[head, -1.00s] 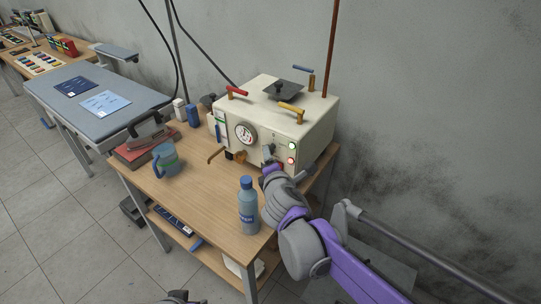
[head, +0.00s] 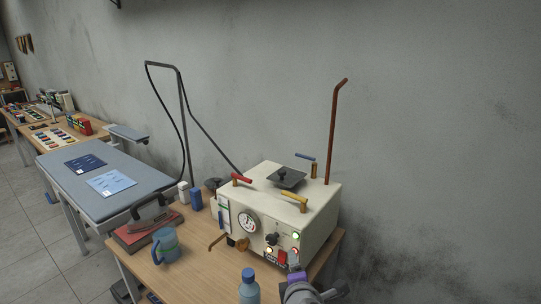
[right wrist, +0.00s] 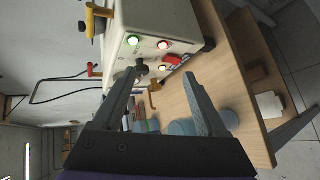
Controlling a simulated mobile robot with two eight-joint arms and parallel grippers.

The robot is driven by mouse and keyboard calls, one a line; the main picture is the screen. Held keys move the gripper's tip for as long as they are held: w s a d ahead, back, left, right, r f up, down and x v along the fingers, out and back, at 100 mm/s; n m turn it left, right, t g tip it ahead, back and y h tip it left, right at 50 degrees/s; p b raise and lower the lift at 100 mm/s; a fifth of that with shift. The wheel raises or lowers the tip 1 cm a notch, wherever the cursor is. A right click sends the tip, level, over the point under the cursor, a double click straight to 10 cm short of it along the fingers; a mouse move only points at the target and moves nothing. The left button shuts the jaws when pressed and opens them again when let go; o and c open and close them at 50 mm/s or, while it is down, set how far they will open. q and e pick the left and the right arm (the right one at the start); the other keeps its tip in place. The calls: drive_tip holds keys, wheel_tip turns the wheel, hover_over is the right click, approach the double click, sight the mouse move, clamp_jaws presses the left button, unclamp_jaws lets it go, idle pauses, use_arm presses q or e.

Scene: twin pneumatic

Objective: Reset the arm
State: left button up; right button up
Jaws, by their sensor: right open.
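My right gripper (head: 293,264) is at the bottom of the head view, just in front of the lower right of the cream machine's (head: 262,226) front panel. In the right wrist view its two fingers (right wrist: 162,80) are spread apart with nothing held between them. The panel carries a round gauge (head: 247,222), a black knob (head: 271,239), a lit green lamp (head: 296,236) and a red switch (head: 282,257). The knob (right wrist: 141,66) and red switch (right wrist: 172,60) lie beyond the fingertips in the wrist view. I cannot tell whether a finger touches the panel. My left gripper is out of view.
A blue bottle (head: 249,288) stands left of my right gripper, partly cut off by the frame. A grey-blue bench (head: 100,185) stands beyond.

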drive_tip(key=s+d+f+m+g+h+p, duration=0.1)
drive_tip(key=s+d+f+m+g, duration=0.15)
drive_tip(key=s+d+m, duration=0.4)
drive_tip(key=s+d+f+m+g+h+p, duration=0.1)
drive_tip(key=s+d+f+m+g, duration=0.15)
drive_tip(key=s+d+m, duration=0.35)
drive_tip(key=s+f+m+g+y, duration=0.1)
drive_tip(key=s+f+m, duration=0.2)
drive_tip(key=s, duration=0.3)
drive_tip(key=s+f+m+g+y, duration=0.1)
drive_tip(key=s+f+m, duration=0.1)
drive_tip(key=s+m, duration=0.2)
drive_tip(key=shift+s+a+f+g+p, duration=0.3)
drive_tip(key=shift+s+a+f+p, duration=0.15)
drive_tip(key=shift+s, duration=0.6)
